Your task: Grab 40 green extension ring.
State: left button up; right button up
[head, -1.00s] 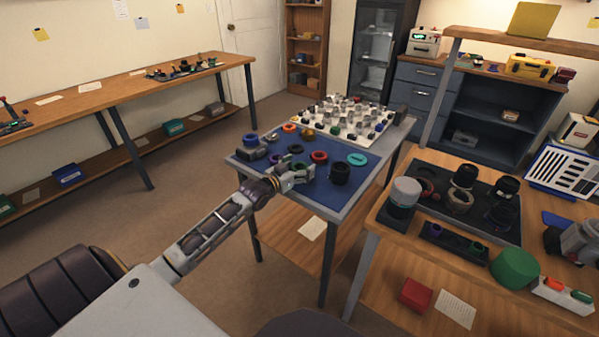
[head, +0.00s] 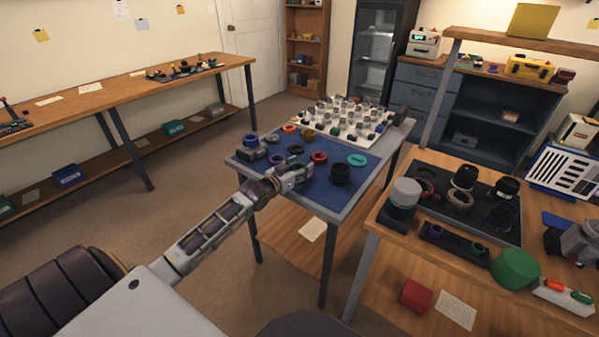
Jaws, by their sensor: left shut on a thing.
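My left gripper (head: 297,174) reaches in from the left over the near part of the blue mat (head: 318,190) on the middle table. It is shut on a small dark ring (head: 298,165) with a greenish look, which I take for the green extension ring. The fingers hide much of it, and I cannot read any number on it. It is at about mat level; I cannot tell whether it touches the mat. My right gripper is not in view.
Near the gripper lie a purple ring (head: 276,160), a dark ring (head: 296,150), a red ring (head: 319,157), a black cylinder (head: 340,174) and a turquoise ring (head: 357,160). A blue ring (head: 250,140) sits on a block at left. A white board (head: 335,125) with several small parts lies behind.

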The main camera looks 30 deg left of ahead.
aim_at(300, 167)
pick_arm(q)
jog(key=shift+r, duration=0.15)
